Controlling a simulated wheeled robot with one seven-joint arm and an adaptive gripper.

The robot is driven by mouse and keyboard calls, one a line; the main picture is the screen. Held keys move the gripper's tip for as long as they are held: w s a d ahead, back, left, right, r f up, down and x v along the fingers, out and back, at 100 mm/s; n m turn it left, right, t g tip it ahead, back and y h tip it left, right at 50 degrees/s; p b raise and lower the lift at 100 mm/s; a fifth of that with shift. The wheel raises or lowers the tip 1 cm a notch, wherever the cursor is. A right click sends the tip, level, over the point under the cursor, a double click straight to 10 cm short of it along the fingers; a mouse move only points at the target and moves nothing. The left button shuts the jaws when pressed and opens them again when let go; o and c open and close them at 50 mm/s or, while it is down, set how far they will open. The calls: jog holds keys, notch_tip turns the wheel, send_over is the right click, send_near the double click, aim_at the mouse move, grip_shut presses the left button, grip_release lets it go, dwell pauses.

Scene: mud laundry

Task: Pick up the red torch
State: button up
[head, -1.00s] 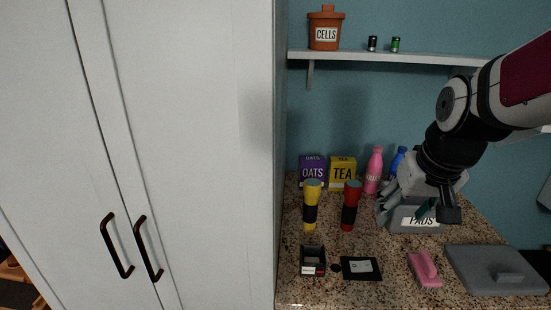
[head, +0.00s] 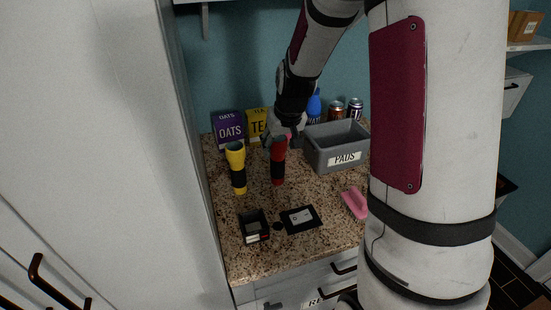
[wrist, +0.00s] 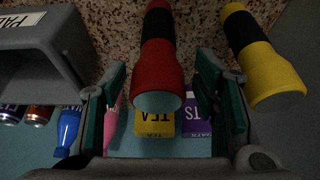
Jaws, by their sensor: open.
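The red torch (head: 278,163) stands upright on the granite counter, with a black grip band around its middle. In the head view my gripper (head: 284,138) is at its top, coming from behind and above, and partly hides its head. In the wrist view the red torch (wrist: 158,70) lies between the two open fingers (wrist: 162,100), with a gap on each side; I cannot tell any contact. A similar yellow torch (head: 237,168) stands to its left, and shows just outside one finger in the wrist view (wrist: 262,65).
An OATS box (head: 229,130) and a TEA box (head: 256,122) stand behind. A grey PADS bin (head: 335,160) is to the right. A small black box (head: 253,226), a black card (head: 301,219) and a pink brush (head: 355,203) lie in front. A tall white cabinet (head: 100,150) borders the left.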

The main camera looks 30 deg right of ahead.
aim_at(278, 157)
jog(key=shift+p+x, duration=0.4)
jog(key=shift+x, duration=2.85)
jog(key=shift+s, duration=0.1)
jog(key=c, duration=1.2)
